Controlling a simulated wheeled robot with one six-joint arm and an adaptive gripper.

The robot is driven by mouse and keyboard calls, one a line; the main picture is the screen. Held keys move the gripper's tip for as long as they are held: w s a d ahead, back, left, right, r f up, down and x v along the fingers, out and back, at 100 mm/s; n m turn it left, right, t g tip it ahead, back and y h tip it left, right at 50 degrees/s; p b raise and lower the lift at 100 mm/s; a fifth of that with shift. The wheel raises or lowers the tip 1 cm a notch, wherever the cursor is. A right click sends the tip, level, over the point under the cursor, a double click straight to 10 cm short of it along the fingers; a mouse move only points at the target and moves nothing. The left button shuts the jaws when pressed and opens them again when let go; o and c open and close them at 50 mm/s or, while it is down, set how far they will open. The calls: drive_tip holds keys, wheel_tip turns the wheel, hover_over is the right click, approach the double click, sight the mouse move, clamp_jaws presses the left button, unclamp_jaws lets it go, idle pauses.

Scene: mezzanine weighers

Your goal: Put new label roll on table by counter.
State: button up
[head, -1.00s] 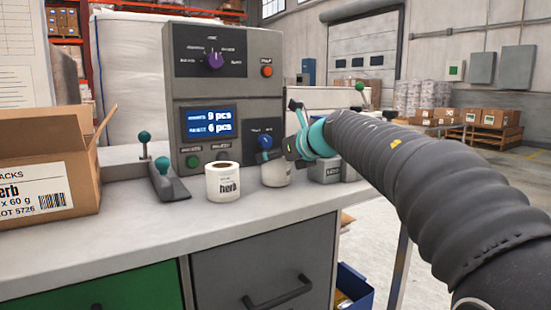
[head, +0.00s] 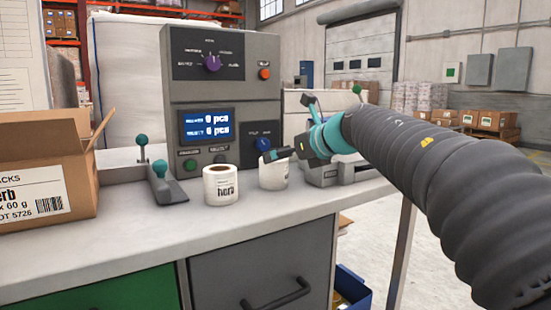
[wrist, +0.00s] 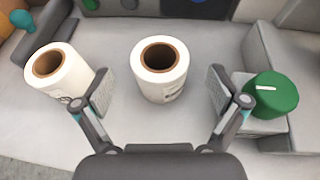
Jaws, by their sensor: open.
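Two white label rolls with brown cores stand upright on the grey table by the counter machine. The table (head: 130,238) has drawers below.
The counting machine (head: 222,95) stands behind the rolls. A lever with teal knobs (head: 165,185) is left of them, and an open carton (head: 40,175) farther left. A grey device with a green knob (wrist: 272,95) is close to my right finger. The front table strip is clear.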

drive_tip(key=v, duration=0.7)
drive_tip(key=s+d+r+m+t+h, duration=0.4)
drive_tip(key=d+m+t, duration=0.35)
drive_tip(key=m, duration=0.85)
drive_tip(key=s+d+f+m+h, duration=0.4)
drive_tip(key=d+f+m+h, duration=0.3)
drive_tip(key=m, duration=0.6)
drive_tip(key=s+d+f+m+g+h, duration=0.1)
drive_tip(key=s+d+f+m+g, duration=0.15)
drive_tip(key=s+f+m, duration=0.35)
drive_tip(key=s+d+f+m+g, duration=0.1)
drive_tip(key=s+f+m+g, duration=0.25)
drive_tip(key=f, duration=0.55)
drive_tip(key=s+a+f+m+g+y, duration=0.1)
drive_tip(key=s+a+f+m+g, duration=0.1)
drive_tip(key=s+f, duration=0.4)
drive_tip(key=s+a+f+m+g+y, duration=0.2)
drive_tip(key=s+a+f+m+g, duration=0.1)
drive_tip(key=s+f, duration=0.3)
drive_tip(key=shift+s+a+f+m+g, duration=0.25)
drive_tip(key=shift+a+f+m+g, duration=0.15)
drive_tip(key=shift+f+g, duration=0.15)
